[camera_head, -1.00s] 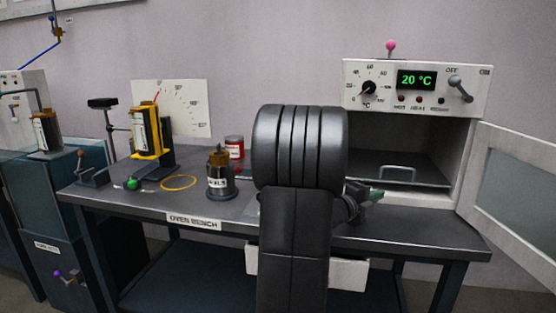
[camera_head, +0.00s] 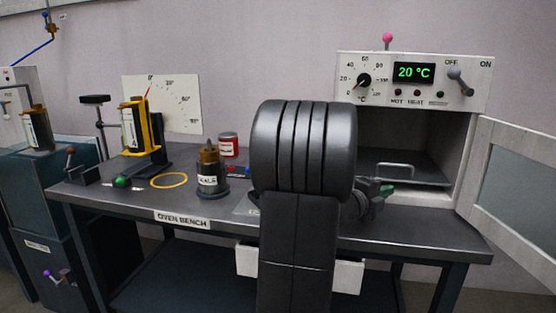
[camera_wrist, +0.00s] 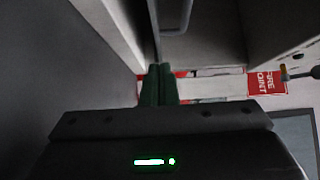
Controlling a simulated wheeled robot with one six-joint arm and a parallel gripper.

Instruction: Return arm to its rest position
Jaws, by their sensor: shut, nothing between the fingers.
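My arm stands folded in front of the bench in the head view, its dark links covering the bench's middle. My gripper (camera_head: 384,190) shows partly behind the arm, its green fingertips pointing right near the oven's front. In the wrist view, the two green fingers (camera_wrist: 158,85) are together with nothing held between them. The rest of the gripper is hidden by the arm in the head view.
The oven (camera_head: 465,125) has its door (camera_head: 515,185) swung open to the right, with a handled tray (camera_head: 425,173) inside. On the oven bench (camera_head: 225,212) stand a brass-topped canister (camera_head: 208,172), a red tin (camera_head: 228,147), a yellow ring (camera_head: 169,181) and a yellow-framed tube stand (camera_head: 137,128).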

